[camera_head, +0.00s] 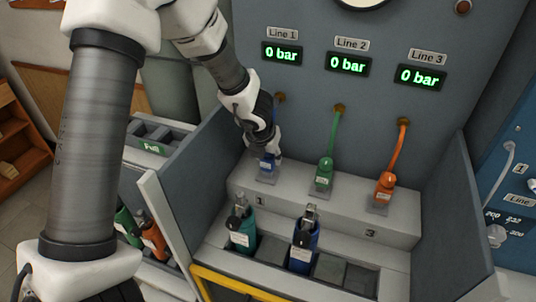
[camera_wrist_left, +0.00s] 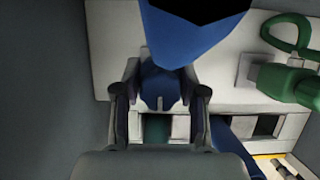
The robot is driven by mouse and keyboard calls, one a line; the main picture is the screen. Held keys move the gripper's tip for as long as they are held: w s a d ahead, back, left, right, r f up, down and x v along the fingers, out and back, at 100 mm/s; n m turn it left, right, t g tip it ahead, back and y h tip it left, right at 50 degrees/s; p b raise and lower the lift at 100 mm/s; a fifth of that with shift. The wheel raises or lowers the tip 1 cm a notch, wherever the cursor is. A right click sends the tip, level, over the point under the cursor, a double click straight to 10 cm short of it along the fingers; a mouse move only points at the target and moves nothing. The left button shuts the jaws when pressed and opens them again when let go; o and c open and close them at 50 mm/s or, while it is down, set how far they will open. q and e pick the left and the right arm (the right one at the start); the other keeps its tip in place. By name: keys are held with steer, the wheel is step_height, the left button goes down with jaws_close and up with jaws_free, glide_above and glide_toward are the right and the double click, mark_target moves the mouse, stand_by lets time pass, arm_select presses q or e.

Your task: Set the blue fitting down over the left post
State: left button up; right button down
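The blue fitting (camera_head: 267,165) is at the left place on the grey ledge, above the number 1. My left gripper (camera_head: 263,148) is over it from above. In the left wrist view the blue fitting (camera_wrist_left: 160,90) is between the two fingers of my left gripper (camera_wrist_left: 160,78), which appear closed against its sides. Its blue hose (camera_wrist_left: 195,30) fills the top of that view. The left post is hidden under the fitting and gripper, so I cannot tell whether the fitting is fully down over it. My right gripper is not in view.
The green fitting (camera_head: 323,175) and orange fitting (camera_head: 384,187) stand to the right on the ledge. A teal cylinder (camera_head: 242,232) and a blue cylinder (camera_head: 303,247) stand in front below. Grey side panels (camera_head: 205,185) flank the bench. All displays read 0 bar.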

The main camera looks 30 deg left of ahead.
arm_select(q)
steer(key=o, duration=0.5)
steer(key=shift+r, duration=0.1)
steer(key=v, duration=1.1)
steer(key=shift+s+r, duration=0.2)
steer(key=shift+r, duration=0.2)
